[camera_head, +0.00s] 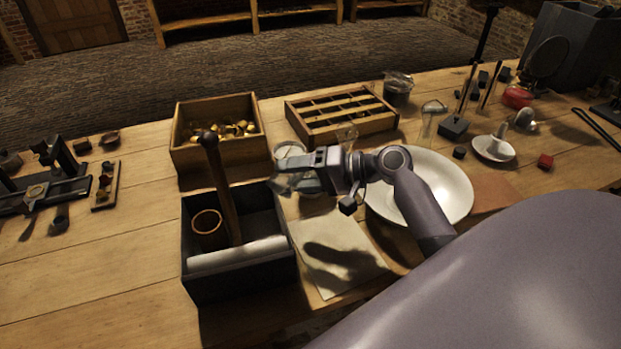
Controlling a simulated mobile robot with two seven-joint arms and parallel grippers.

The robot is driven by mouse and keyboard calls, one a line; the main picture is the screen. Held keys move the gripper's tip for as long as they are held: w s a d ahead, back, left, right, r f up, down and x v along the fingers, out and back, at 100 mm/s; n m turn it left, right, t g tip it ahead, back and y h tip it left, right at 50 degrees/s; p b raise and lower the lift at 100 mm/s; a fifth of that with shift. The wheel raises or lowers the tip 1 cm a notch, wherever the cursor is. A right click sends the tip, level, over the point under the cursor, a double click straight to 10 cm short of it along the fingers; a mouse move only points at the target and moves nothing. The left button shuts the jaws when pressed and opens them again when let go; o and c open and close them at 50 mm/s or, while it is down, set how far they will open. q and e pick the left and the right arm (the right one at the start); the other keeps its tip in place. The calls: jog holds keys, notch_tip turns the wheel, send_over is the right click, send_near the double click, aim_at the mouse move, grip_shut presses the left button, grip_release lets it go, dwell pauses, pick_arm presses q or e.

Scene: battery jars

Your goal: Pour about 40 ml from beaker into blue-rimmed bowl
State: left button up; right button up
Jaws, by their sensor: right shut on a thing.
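My right gripper (284,174) reaches in from the right over the middle of the table and is shut on a clear glass vessel (289,150), which looks like the beaker. The gripper hides most of this glass, so its tilt and liquid level cannot be told. A wide white bowl (447,188) lies to the right, partly behind my right arm. I cannot make out a blue rim on it. Something pale shows just below the gripper, too hidden to name. My left gripper is not in view.
A dark open box (189,235) with a brown cup (207,224), a wooden-handled tool and a white roll stands left of the gripper. Behind are a wooden box (181,149) and a slatted wooden tray (311,128). A pale sheet (318,240) lies in front.

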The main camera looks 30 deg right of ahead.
jog(key=shift+a, duration=0.1)
dwell(0.5)
jog(key=shift+s+a+r+n+h+p, duration=0.1)
jog(key=shift+r+n+h+p, duration=0.35)
jog(key=shift+r+n, duration=0.2)
jog(key=shift+a+f+n+h+b, duration=0.1)
jog(key=shift+f+n+h+b, duration=0.15)
jog(key=shift+f+n+b, duration=0.45)
jog(key=shift+r+h+p, duration=0.15)
jog(key=shift+h+p, duration=0.15)
jog(key=shift+d+n+t+h, duration=0.25)
jog(key=shift+n+t+h, duration=0.15)
jog(key=shift+n, duration=0.35)
jog(key=shift+r, duration=0.1)
